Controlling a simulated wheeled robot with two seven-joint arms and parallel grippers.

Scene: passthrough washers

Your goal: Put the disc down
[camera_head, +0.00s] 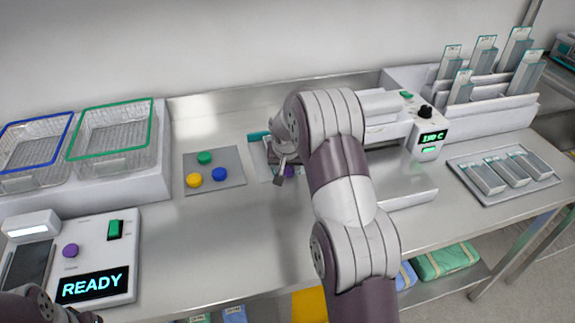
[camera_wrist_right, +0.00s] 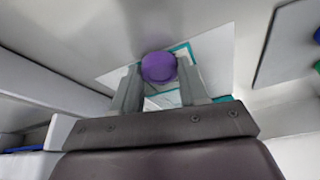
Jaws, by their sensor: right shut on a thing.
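A purple disc (camera_wrist_right: 158,67) shows between the fingertips of my right gripper (camera_wrist_right: 160,88) in the right wrist view. The gripper is shut on it. Below is a white, teal-edged flat piece (camera_wrist_right: 218,55), mostly hidden by my arm in the head view. I cannot tell whether the disc touches it. My left gripper is out of view; only dark arm parts show at lower left.
A grey pad (camera_head: 228,168) with green, yellow and blue discs lies left of my right gripper. Two wire baskets (camera_head: 110,137) and a READY device (camera_head: 95,250) stand further left. A heater-like unit (camera_head: 430,135) and a tray (camera_head: 460,165) are at right.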

